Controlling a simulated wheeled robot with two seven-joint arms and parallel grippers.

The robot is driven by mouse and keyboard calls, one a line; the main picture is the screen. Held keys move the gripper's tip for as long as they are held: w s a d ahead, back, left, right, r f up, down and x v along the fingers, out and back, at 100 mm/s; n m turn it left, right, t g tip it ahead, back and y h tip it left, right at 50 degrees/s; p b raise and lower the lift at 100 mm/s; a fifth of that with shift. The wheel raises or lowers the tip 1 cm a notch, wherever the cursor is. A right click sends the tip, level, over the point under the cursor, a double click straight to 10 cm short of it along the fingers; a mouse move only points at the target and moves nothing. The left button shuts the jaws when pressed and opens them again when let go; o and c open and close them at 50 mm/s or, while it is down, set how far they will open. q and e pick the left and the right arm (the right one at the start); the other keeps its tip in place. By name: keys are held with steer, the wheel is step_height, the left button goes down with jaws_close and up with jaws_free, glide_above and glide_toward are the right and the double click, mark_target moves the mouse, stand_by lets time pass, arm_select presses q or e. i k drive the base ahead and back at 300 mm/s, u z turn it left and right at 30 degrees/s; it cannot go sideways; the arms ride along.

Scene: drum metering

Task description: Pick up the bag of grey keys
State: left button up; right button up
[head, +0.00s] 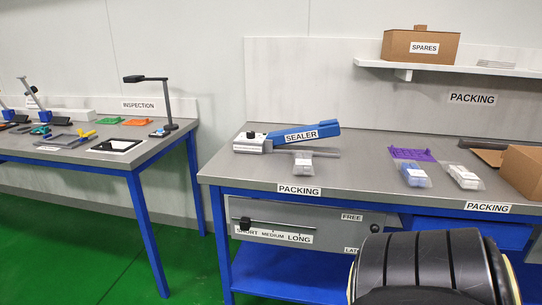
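Three small clear bags lie on the grey packing bench. One bag with pale grey contents (303,165) is at the front of the blue-handled sealer (290,136). A bag with blue contents (415,175) lies further right. A bag with whitish-grey contents (463,177) lies just right of the blue one. The contents are too small to make out as keys, so I cannot tell which pale bag is the bag of grey keys. Neither of my grippers is in view.
A purple tray-like piece (411,154) lies behind the blue bag. An open cardboard box (523,172) stands at the bench's right end. A spares box (420,46) is on the shelf (450,68). The bench between sealer and blue bag is clear. An inspection bench (150,152) stands left.

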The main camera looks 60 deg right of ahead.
mark_target(303, 161)
steer(key=z, duration=0.9)
steer(key=i, duration=1.35)
steer(key=z, duration=1.05)
